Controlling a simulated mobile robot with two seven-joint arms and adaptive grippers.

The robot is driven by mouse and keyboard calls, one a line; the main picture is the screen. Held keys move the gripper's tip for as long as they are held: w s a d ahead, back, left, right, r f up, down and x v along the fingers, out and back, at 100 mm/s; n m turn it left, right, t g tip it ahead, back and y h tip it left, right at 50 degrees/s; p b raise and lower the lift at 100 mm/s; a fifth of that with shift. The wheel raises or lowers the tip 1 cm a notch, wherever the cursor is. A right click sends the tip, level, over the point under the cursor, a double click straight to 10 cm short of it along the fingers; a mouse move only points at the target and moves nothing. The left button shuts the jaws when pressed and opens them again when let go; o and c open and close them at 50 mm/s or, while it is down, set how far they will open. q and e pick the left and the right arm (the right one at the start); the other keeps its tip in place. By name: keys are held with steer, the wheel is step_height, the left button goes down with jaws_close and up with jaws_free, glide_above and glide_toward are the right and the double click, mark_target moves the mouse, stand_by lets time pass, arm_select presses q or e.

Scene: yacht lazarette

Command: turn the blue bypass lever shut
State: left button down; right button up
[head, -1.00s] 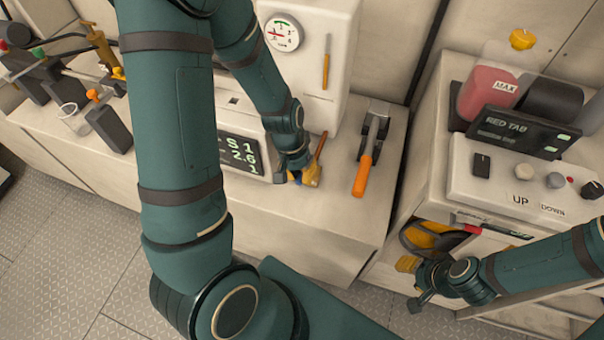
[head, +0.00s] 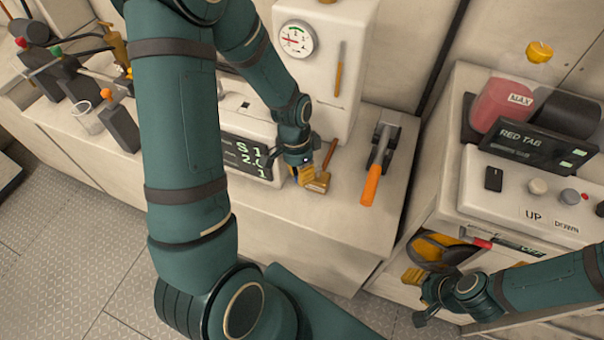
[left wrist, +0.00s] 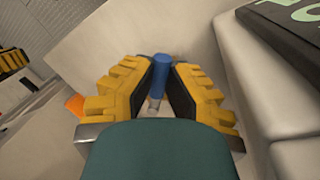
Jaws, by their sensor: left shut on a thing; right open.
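The blue lever (left wrist: 161,72) stands between the yellow-padded fingers of my left gripper (left wrist: 159,88) in the left wrist view. The fingers are closed on it, its blue top shows above them, and a grey stem shows between the pads. In the head view my left gripper (head: 305,175) is low over the bench, right of the digital display; there the fingers and wrist hide the blue lever. My right gripper (head: 422,292) is open and empty at the lower right, in front of the right cabinet, well away from the blue lever.
The bench front is clear.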

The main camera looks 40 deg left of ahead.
arm_select(q)
steer(key=shift+s+f, duration=0.15)
steer(key=c, duration=0.9)
jaws_free()
steer(key=shift+w+r, duration=0.2)
steer(key=shift+r, duration=0.25)
step_height(320, 180, up, 9)
steer(key=shift+s+r, duration=0.1)
